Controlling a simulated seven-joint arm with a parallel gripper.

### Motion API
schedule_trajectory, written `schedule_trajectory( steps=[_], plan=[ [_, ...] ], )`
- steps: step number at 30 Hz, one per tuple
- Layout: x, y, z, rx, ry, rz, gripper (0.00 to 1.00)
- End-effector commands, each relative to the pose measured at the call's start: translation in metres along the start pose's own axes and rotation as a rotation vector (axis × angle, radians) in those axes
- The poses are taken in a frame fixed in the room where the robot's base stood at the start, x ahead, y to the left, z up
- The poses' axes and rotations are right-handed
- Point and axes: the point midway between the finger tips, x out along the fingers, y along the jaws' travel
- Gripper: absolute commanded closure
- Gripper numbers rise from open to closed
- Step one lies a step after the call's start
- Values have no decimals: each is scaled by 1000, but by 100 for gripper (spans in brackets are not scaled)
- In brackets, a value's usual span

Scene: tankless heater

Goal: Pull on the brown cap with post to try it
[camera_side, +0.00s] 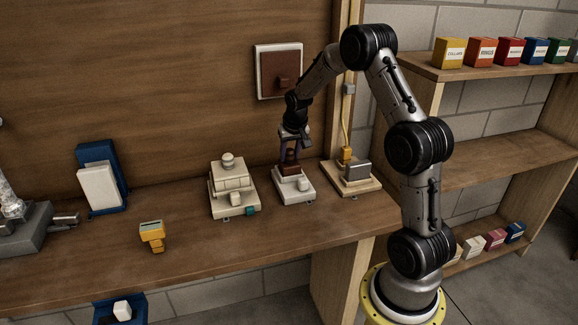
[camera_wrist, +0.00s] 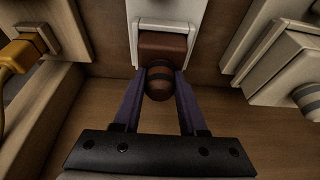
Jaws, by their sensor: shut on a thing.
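The brown cap with post (camera_side: 290,168) sits on a white base (camera_side: 296,187) on the wooden bench, near the back wall. It also shows in the wrist view (camera_wrist: 161,44), with its rounded brown post (camera_wrist: 159,80) pointing toward my gripper. My gripper (camera_side: 291,148) reaches down from above onto the post. In the wrist view its two purple fingers (camera_wrist: 159,84) are closed against both sides of the post. The cap appears seated on the white base; any gap under it is too small to tell.
A cream stacked unit (camera_side: 231,181) stands left of the white base, and a wooden block with a grey box and yellow plug (camera_side: 350,175) stands right. A brown wall panel (camera_side: 280,70) is behind. A yellow tool (camera_side: 152,235) and a blue holder (camera_side: 100,175) stand farther left.

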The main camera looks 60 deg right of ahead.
Motion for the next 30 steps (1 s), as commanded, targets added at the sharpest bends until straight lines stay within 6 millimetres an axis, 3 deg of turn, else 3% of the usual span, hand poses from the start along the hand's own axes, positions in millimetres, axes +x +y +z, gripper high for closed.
schedule_trajectory(
  steps=[30],
  plan=[
    [-6, 0, -3, 0, 4, -1, 100]
  ],
)
